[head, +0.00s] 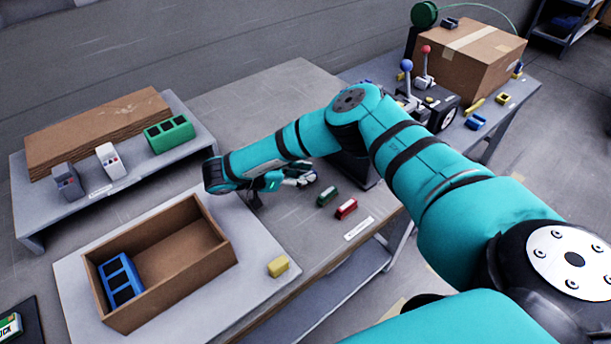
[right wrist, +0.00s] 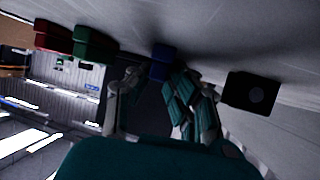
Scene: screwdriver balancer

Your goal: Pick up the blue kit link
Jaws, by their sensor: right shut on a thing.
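The blue kit link (right wrist: 160,62) shows in the right wrist view, between the fingers of my right gripper (right wrist: 165,95). The gripper is shut on it, and the fingers partly cover it. In the head view my right gripper (head: 300,177) is low over the grey table, and I cannot make out the blue link there. The green link (head: 327,196) and the red link (head: 346,209) lie side by side on the table just right of the gripper. They also show at the upper left of the right wrist view. My left gripper is not in view.
An open brown box (head: 215,245) holding a blue compartment tray (head: 119,283) stands on a pale board at lower left. A yellow block (head: 278,267) lies near the board's edge. A grey raised shelf (head: 190,152) bears a green tray (head: 169,134). A carton (head: 470,60) stands at upper right.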

